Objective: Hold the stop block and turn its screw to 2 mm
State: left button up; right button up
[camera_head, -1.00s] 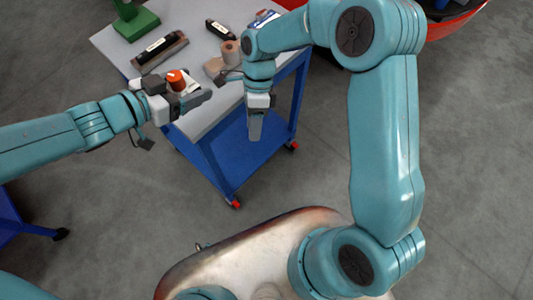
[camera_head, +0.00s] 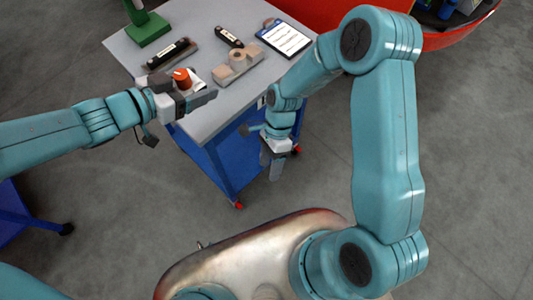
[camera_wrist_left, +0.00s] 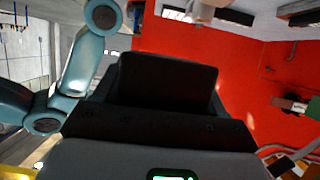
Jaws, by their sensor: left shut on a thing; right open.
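My left gripper (camera_head: 193,98) is over the near left part of the grey table, with its fingers pointing right. It is shut on what looks like the stop block; the fingers hide most of it. An orange, knob-like part (camera_head: 182,77) shows just behind the fingers; I cannot tell whether it belongs to the held piece. The screw and its setting are too small to see. In the left wrist view a dark blocky shape (camera_wrist_left: 166,78) fills the middle. My right gripper (camera_head: 273,168) is open and empty, pointing down in front of the table's right side.
The grey-topped blue table (camera_head: 215,118) carries a beige block (camera_head: 238,64), a clipboard (camera_head: 285,38), a dark long-bodied tool (camera_head: 170,54), a smaller dark tool (camera_head: 228,36) and a green stand (camera_head: 148,28). A red curved body (camera_head: 330,20) lies behind. The front right tabletop is bare.

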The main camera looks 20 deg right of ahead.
notch_tip(320, 180, up, 3)
jog(key=a+g+y, duration=0.2)
jog(key=t+y, duration=0.7)
send_near(182, 73)
jog(key=x, duration=0.8)
jog(key=c, duration=1.1)
